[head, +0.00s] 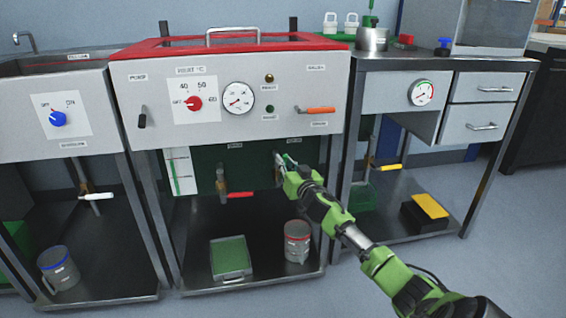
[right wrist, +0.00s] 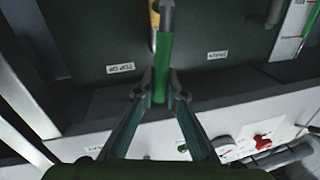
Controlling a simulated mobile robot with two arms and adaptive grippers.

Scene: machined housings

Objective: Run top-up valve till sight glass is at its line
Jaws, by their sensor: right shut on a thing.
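My right gripper (head: 281,160) is shut on the green handle (right wrist: 162,68) of the top-up valve, on the dark panel under the red-lidded middle unit. The right wrist view shows both fingers (right wrist: 161,97) against the sides of this handle, beside the inverted TOP UP label (right wrist: 121,68). In the head view the gripper hides most of the valve. The sight glass (head: 180,171) is a white strip with green marks at the panel's left; part of it also shows in the right wrist view (right wrist: 297,22). Its level is too small to read. My left gripper is out of view.
A red-handled valve (head: 238,195) sits left of my gripper on the same panel. On the shelf below are a green tray (head: 231,258) and a red-banded can (head: 297,242). An orange lever (head: 319,110) is above right. A table leg (head: 340,205) stands close to my forearm.

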